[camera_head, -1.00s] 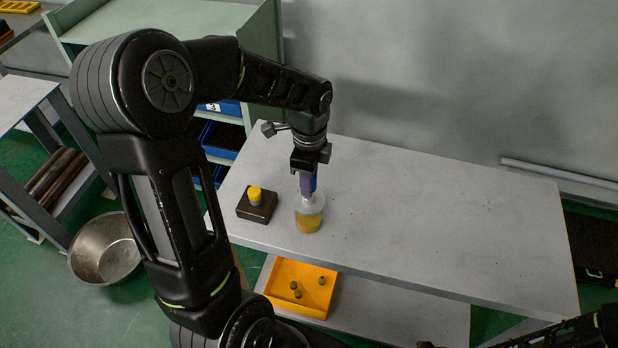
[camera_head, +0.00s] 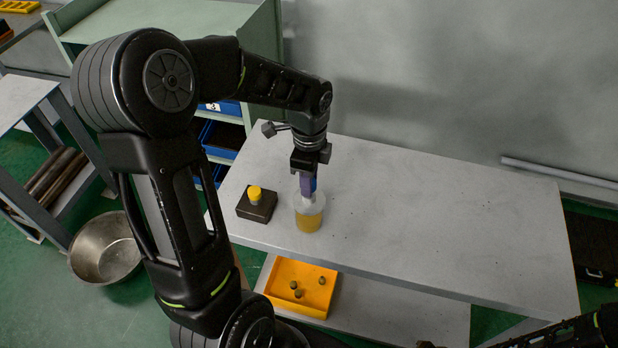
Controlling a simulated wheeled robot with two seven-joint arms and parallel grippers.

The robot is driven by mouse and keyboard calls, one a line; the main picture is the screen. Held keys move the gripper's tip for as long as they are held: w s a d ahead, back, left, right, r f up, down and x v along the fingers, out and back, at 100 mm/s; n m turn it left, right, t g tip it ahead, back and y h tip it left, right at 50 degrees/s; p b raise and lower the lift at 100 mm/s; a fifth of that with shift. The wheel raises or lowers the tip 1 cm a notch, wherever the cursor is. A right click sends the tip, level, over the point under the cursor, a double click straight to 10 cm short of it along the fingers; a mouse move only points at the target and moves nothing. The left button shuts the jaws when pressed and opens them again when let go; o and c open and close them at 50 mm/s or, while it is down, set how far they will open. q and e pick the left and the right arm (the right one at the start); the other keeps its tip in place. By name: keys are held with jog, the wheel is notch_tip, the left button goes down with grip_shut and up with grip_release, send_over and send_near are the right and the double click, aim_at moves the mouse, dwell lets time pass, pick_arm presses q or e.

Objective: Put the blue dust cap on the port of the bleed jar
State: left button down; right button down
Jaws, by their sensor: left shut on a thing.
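My left gripper (camera_head: 308,190) points straight down over the bleed jar, its fingers close to the jar's top. It is shut on the blue dust cap (camera_head: 314,185), of which only a small blue patch shows between and beside the fingers. The bleed jar (camera_head: 308,222) is clear with amber fluid and stands upright on the grey bench. The port is hidden behind the fingers, so I cannot tell whether the cap touches it. Part of my right arm shows at the lower right corner; its gripper is out of the picture.
A dark block with a yellow cap (camera_head: 255,193) stands just left of the jar on the grey bench (camera_head: 430,220). An orange tray (camera_head: 275,305) with several small dark parts sits on the lower shelf. The bench right of the jar is clear.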

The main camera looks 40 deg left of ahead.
pick_arm(q)
jog(key=shift+f+b, duration=0.85)
jog(key=shift+f, duration=0.35)
jog(key=c, duration=1)
grip_release()
jog(key=shift+o, duration=0.2)
jog(key=shift+r, duration=0.15)
notch_tip(320, 180, up, 8)
jog(key=shift+f+b, duration=0.2)
jog(key=shift+b, duration=0.15)
